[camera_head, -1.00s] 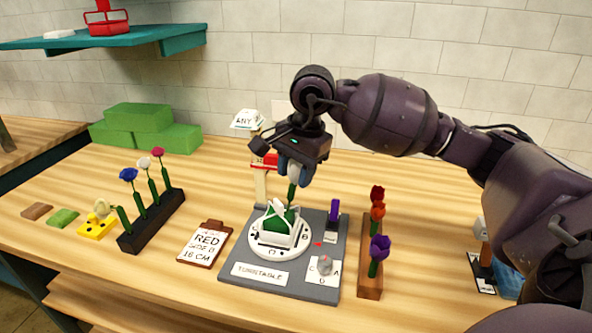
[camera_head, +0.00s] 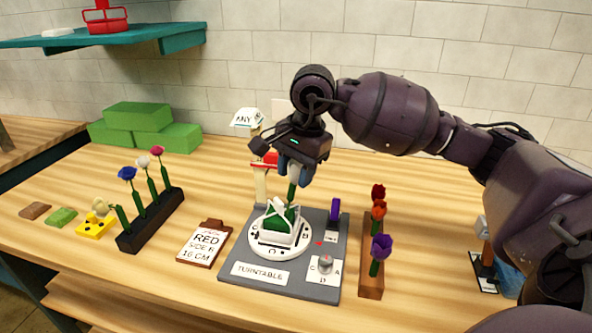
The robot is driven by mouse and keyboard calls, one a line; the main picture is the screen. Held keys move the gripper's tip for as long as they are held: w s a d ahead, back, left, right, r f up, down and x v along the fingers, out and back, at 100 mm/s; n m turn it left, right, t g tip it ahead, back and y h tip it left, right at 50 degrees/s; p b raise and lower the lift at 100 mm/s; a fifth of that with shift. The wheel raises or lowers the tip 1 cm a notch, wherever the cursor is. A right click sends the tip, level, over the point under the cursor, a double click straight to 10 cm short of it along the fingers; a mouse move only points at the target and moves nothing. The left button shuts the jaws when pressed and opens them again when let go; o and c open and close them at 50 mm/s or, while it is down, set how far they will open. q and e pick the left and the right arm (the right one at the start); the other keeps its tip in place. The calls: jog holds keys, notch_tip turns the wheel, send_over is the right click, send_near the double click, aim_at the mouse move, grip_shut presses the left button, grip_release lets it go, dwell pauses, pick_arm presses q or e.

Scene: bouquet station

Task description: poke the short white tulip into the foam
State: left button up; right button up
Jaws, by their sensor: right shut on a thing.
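My right gripper (camera_head: 290,173) points down above the turntable and is shut on a flower by its upper part. The green foam (camera_head: 281,218) sits in a white holder on the round white turntable (camera_head: 261,247), just below the stem. I cannot tell whether the stem tip touches the foam. My left gripper is not in view.
A black rack (camera_head: 151,222) with blue, white and pink flowers stands left. A wooden rack (camera_head: 371,283) with red, orange and purple flowers stands right. A clipboard (camera_head: 204,244) lies left of the grey turntable base (camera_head: 262,285). Green blocks (camera_head: 145,125) sit at the back left.

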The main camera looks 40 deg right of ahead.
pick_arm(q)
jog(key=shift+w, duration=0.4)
pick_arm(e)
jog(key=shift+f, duration=0.2)
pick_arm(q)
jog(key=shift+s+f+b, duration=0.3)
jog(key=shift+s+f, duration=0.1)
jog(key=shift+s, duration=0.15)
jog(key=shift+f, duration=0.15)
pick_arm(e)
jog(key=shift+f, duration=0.2)
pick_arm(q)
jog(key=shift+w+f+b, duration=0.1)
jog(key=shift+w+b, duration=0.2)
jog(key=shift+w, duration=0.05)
pick_arm(e)
jog(key=shift+f, duration=0.15)
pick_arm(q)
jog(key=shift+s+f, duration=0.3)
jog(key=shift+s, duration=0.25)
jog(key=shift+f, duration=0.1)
pick_arm(e)
jog(key=shift+w+f, duration=0.1)
jog(key=shift+f, duration=0.05)
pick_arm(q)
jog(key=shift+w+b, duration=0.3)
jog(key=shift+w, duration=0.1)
pick_arm(e)
jog(key=shift+a+f, duration=0.1)
jog(key=shift+f, duration=0.1)
